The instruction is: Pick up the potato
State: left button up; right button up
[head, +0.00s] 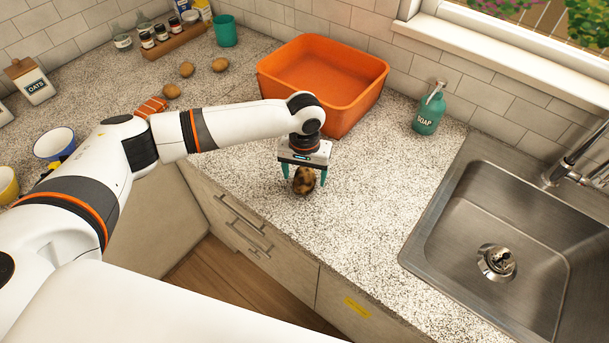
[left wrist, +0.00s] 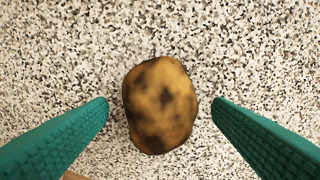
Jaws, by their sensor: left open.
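A brown potato with dark patches (head: 304,181) lies on the speckled counter in front of the orange bin. My left gripper (head: 304,180) points down over it, open, with one teal finger on each side. In the left wrist view the potato (left wrist: 160,105) sits between the two fingers (left wrist: 160,112), with a gap on both sides. Other plain brown potatoes (head: 187,69) lie further back on the counter, left of the bin. My right gripper is not in view.
The orange bin (head: 355,98) stands behind my gripper. A teal soap bottle (head: 428,112) and the steel sink (head: 437,232) are to the right. A spice rack (head: 170,42), teal cup (head: 225,31), oats canister (head: 31,84) and blue-rimmed bowl (head: 53,145) are to the left. Counter right of the potato is clear.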

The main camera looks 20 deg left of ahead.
aim_at(305, 174)
pick_arm(q)
jog(key=shift+f, duration=0.65)
jog(key=c, duration=1.1)
jog(key=shift+r, duration=0.15)
notch_tip(305, 174, up, 10)
jog(key=shift+f+b, duration=0.1)
jog(key=shift+b, duration=0.85)
